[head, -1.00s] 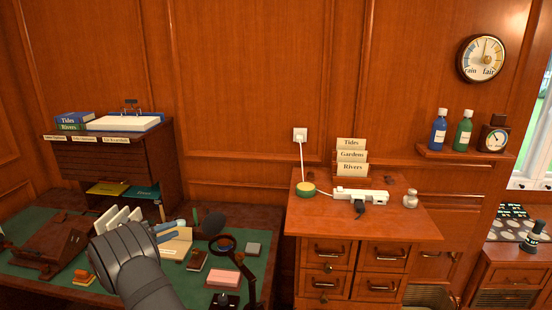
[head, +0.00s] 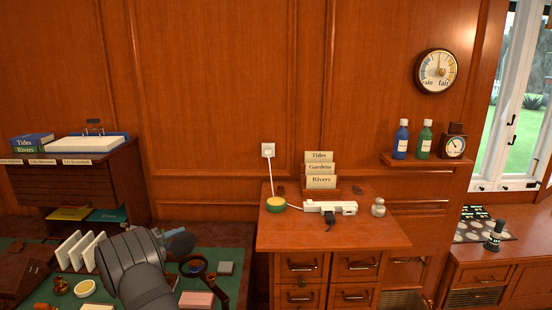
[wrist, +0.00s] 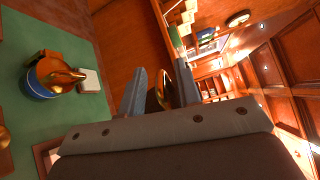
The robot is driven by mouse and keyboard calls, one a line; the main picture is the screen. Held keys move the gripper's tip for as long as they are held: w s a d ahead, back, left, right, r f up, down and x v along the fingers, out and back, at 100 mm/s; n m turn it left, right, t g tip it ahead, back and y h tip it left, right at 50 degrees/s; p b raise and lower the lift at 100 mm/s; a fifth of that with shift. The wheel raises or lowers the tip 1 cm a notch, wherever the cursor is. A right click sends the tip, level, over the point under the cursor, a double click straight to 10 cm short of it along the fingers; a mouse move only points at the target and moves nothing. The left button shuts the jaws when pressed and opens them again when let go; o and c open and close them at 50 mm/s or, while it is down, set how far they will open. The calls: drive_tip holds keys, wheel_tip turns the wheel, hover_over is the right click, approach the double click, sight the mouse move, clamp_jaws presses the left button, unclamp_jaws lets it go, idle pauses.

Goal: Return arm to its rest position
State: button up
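My gripper (head: 172,236) is at the lower left of the head view, in front of the green-topped desk (head: 232,257). My dark grey arm hides part of the desk behind it. In the wrist view the two blue-grey fingers (wrist: 160,90) stand apart. A dark brown and gold shape shows in the gap between them, seemingly beyond the fingers, and I see no grip on it. No held object shows in the head view.
A magnifier on a stand (head: 193,266) and a pink block (head: 197,299) are right of my arm; white upright cards (head: 80,250) are left. A drawer cabinet (head: 330,236) carries a power strip (head: 331,207) and card holder (head: 320,171). Bottles stand on a wall shelf (head: 430,160).

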drive_tip(key=shift+a, duration=0.1)
drive_tip(key=v, duration=1.8)
drive_tip(key=x, duration=1.7)
drive_tip(key=shift+w+d, duration=0.2)
drive_tip(key=shift+d, duration=0.15)
drive_tip(key=shift+w+d, duration=0.1)
drive_tip(key=shift+d, duration=0.1)
drive_tip(key=shift+s+d+r+m, duration=0.25)
drive_tip(key=shift+s+m, duration=0.1)
drive_tip(key=shift+m, duration=0.65)
drive_tip(key=shift+w+a+f+n, duration=0.15)
drive_tip(key=shift+w+a+n, duration=0.1)
drive_tip(key=shift+n, duration=0.35)
drive_tip(key=v, duration=1.6)
drive_tip(key=shift+a+n, duration=0.35)
drive_tip(key=shift+n, duration=0.05)
